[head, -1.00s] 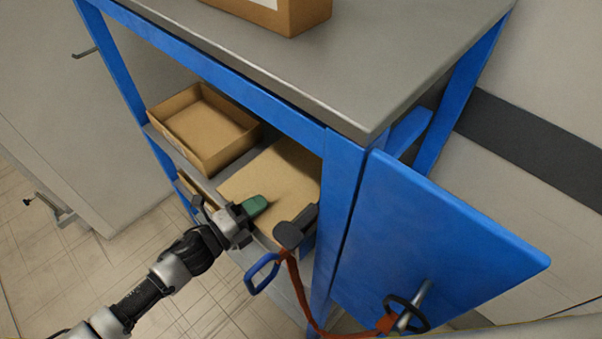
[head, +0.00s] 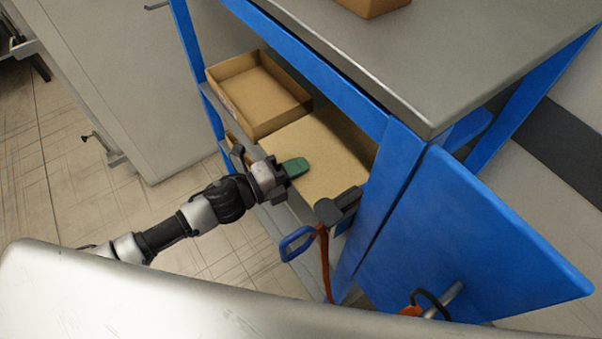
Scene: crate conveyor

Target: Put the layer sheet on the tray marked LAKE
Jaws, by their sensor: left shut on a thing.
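A flat tan cardboard surface (head: 325,155), which looks like the layer sheet, lies on the shelf under the bench top. An open cardboard tray (head: 285,127) stands beside it at the left. No LAKE marking can be read. My left gripper (head: 275,178) is at the shelf's front opening, shut on a green rounded piece (head: 296,167) that extends over the tan surface. I cannot tell whether the green piece is joined to the sheet or touches it. My right gripper is not in view.
A blue post and blue door panel (head: 475,245) bound the opening at the right. A dark tool (head: 338,205) with a blue loop handle (head: 292,245) and red strap hangs close to my gripper. A cardboard box (head: 372,7) stands on the grey bench top (head: 440,60).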

